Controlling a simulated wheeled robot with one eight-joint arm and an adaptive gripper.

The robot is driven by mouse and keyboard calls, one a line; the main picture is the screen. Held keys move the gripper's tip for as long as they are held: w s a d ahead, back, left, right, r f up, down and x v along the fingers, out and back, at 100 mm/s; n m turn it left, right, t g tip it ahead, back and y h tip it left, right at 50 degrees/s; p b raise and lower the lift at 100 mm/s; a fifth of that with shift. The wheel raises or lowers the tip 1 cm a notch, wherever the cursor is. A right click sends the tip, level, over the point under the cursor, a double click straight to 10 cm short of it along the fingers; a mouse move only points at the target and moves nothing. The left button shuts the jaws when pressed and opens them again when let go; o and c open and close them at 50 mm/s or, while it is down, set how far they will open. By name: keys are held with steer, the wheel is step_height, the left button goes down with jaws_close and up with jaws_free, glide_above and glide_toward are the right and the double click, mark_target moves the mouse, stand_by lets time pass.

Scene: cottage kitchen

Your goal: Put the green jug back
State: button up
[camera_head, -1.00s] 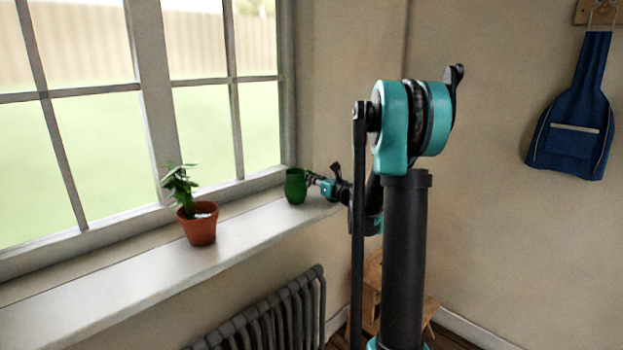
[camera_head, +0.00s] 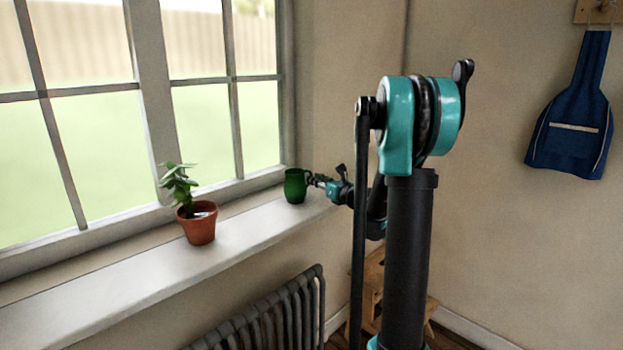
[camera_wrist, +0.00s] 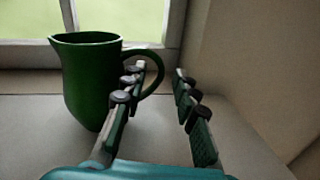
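The green jug (camera_head: 295,186) stands upright at the far right end of the windowsill (camera_head: 150,262). In the wrist view the jug (camera_wrist: 88,80) has its spout to the left and its handle to the right. My gripper (camera_head: 316,180) is just right of the jug. In the wrist view my gripper (camera_wrist: 162,105) is open, with clear space between its fingers. The left finger overlaps the jug's right side and lower handle in the picture; I cannot tell whether it touches. The right finger is clear of the handle.
A potted plant (camera_head: 199,226) in a terracotta pot stands on the sill left of the jug. The window is behind the sill and a wall closes its right end. A radiator (camera_head: 270,312) is below. A blue apron (camera_head: 574,125) hangs on the right wall.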

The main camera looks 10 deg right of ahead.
steer(key=v, duration=0.9)
